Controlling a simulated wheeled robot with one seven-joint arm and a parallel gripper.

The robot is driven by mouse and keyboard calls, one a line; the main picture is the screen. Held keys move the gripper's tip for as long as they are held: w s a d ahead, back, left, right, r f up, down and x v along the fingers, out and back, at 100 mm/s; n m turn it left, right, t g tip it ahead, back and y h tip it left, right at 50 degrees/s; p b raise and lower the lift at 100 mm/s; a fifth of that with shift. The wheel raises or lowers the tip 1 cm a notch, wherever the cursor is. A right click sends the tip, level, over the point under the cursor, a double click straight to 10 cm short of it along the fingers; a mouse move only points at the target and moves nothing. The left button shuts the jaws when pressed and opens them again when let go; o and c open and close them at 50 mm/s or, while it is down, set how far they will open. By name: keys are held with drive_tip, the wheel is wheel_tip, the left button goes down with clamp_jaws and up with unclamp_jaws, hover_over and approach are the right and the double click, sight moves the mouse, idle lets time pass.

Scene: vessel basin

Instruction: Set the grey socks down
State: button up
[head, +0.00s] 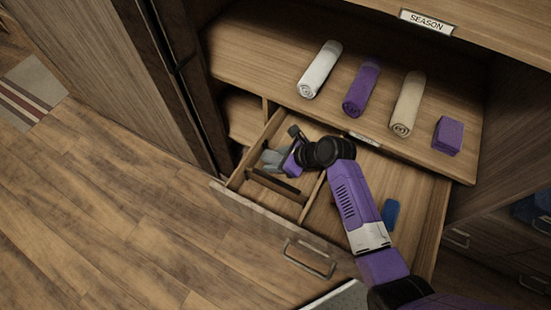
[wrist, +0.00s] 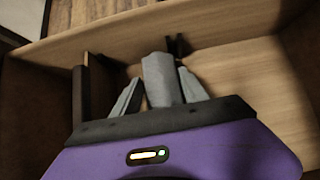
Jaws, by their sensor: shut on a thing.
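The grey socks (head: 271,157) are at my gripper, low inside the left part of an open drawer (head: 233,181). In the wrist view the grey socks (wrist: 160,78) stand up between the two grey fingers of my gripper (wrist: 158,92). My gripper (head: 280,160) is shut on them. My arm reaches over the drawer's right part and hides some of it. I cannot tell whether the socks touch the drawer floor.
A divider (head: 312,197) splits the drawer, with a small dark partition (head: 275,181) on the left side. A blue item (head: 391,213) lies in the right part. White (head: 320,69), purple (head: 362,86) and cream (head: 407,104) rolls and a purple folded cloth (head: 448,135) rest on the shelf above.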

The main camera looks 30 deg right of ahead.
drive_tip(key=shift+f, duration=0.1)
drive_tip(key=o, duration=1.3)
drive_tip(key=p+v, duration=0.1)
drive_tip(key=v, duration=1.1)
